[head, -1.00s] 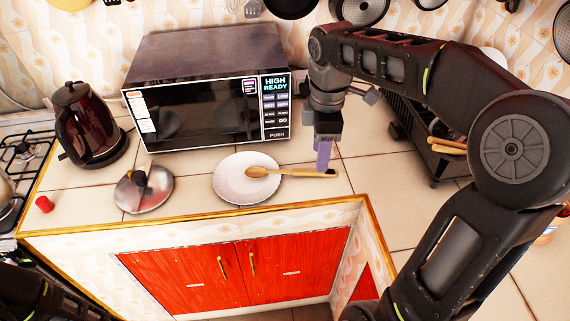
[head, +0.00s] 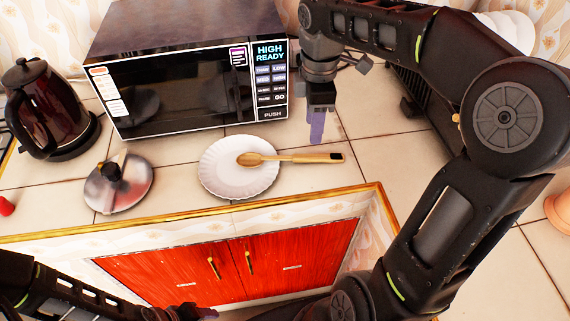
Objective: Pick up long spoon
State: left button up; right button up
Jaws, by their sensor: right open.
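The long wooden spoon (head: 296,158) lies with its bowl on a white scalloped plate (head: 213,181) and its handle reaching right, past the rim, over the tiled counter. The handle has a dark end. My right gripper (head: 317,135) is open and empty. It points down just behind the handle near its dark end, apart from it in the picture. Its height above the counter is hard to judge. My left gripper (head: 185,313) shows only in part at the bottom edge, in front of the red cabinet, and its jaws are unclear.
A microwave (head: 190,75) stands behind the plate. A metal pan lid (head: 122,190) lies left of the plate, with a dark kettle (head: 48,115) farther left. A dark dish rack (head: 418,88) stands at the right. The counter right of the spoon is clear.

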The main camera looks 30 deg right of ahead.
aim_at(311, 156)
jog(key=shift+f+b, duration=0.55)
jog(key=shift+f, duration=0.4)
jog(key=shift+f, duration=1.2)
jog(key=shift+f+p, duration=0.3)
jog(key=shift+f, duration=2.35)
grip_shut()
